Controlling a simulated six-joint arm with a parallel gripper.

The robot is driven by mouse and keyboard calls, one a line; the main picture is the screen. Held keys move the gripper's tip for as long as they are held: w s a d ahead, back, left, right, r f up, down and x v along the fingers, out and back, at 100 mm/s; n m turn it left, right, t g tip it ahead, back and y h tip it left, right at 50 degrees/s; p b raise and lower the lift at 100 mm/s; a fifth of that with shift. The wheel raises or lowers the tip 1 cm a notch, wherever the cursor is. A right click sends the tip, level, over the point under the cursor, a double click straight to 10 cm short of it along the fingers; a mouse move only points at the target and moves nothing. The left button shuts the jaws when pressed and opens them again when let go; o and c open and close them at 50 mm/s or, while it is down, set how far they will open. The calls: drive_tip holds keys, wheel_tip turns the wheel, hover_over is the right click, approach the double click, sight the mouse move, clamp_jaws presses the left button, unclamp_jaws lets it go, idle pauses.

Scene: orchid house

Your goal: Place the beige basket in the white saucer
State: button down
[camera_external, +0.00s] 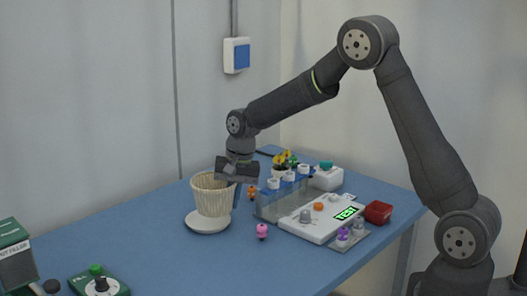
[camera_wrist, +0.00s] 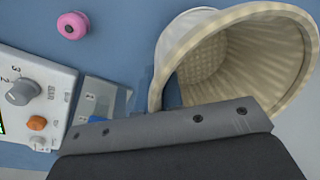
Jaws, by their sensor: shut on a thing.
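The beige basket (camera_external: 209,194), a ribbed, tapered pot shape, stands upright over the white saucer (camera_external: 208,228) on the blue table. Its base overlaps the saucer in the picture; I cannot tell whether it touches it or hangs slightly above. My gripper (camera_external: 236,181) is at the right side of the basket, shut on its wall near the rim. In the wrist view the basket (camera_wrist: 240,22) fills the upper right with its open mouth and empty inside showing, and the dark gripper body covers the lower part. The fingertips are mostly hidden.
A clear rack with white-rimmed tubes (camera_external: 287,200) stands close right of my gripper. A pink peg (camera_external: 262,231) stands right of the saucer.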

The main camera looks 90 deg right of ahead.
drive_tip(key=shift+f, duration=1.3)
drive_tip(key=shift+f, duration=0.15)
drive_tip(key=shift+f, duration=0.4)
drive_tip(key=c, duration=1.6)
unclamp_jaws()
drive_tip(key=shift+o, duration=0.2)
wheel_tip(320, 180, up, 13)
drive_tip(key=s, duration=0.2)
drive_tip(key=shift+o, duration=0.4)
